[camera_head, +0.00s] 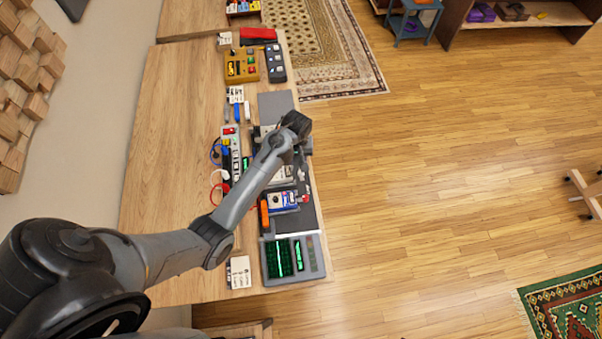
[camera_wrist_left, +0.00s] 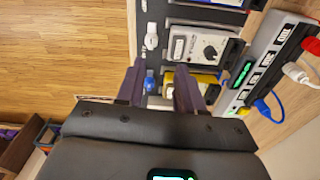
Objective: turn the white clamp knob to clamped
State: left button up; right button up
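The white clamp knob (camera_wrist_left: 151,38) sits on the dark strip beside a white device with a black dial (camera_wrist_left: 205,46). In the head view a small pale shape that looks like this knob (camera_head: 301,175) is right of the white device. A blue knob (camera_wrist_left: 150,82) is on the same strip, seen in the gap between my left gripper's fingers (camera_wrist_left: 160,88). The left gripper is open and nothing is held. The white knob lies beyond the fingertips, apart from them. In the head view my left wrist (camera_head: 295,124) hides the table below it. My right gripper is not in view.
A yellow device (camera_wrist_left: 208,84) is partly behind a finger. A power strip (camera_wrist_left: 268,62) with blue, white and red plugs runs alongside. A blue device (camera_head: 283,201) and a grey unit with green displays (camera_head: 293,258) stand nearer. The wooden table (camera_head: 170,110) is clear at left.

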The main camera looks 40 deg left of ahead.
aim_at(301, 174)
pick_arm(q)
jog(key=shift+n, duration=0.6)
jog(key=f, duration=0.3)
jog(key=w+f+b, duration=0.1)
jog(key=f, duration=0.2)
jog(key=w+f, duration=0.1)
jog(key=f, duration=0.3)
jog(key=shift+w+a+f+b, duration=0.1)
jog(key=shift+w+b, duration=0.05)
jog(key=shift+b, duration=0.2)
jog(key=shift+f, duration=0.8)
grip_shut()
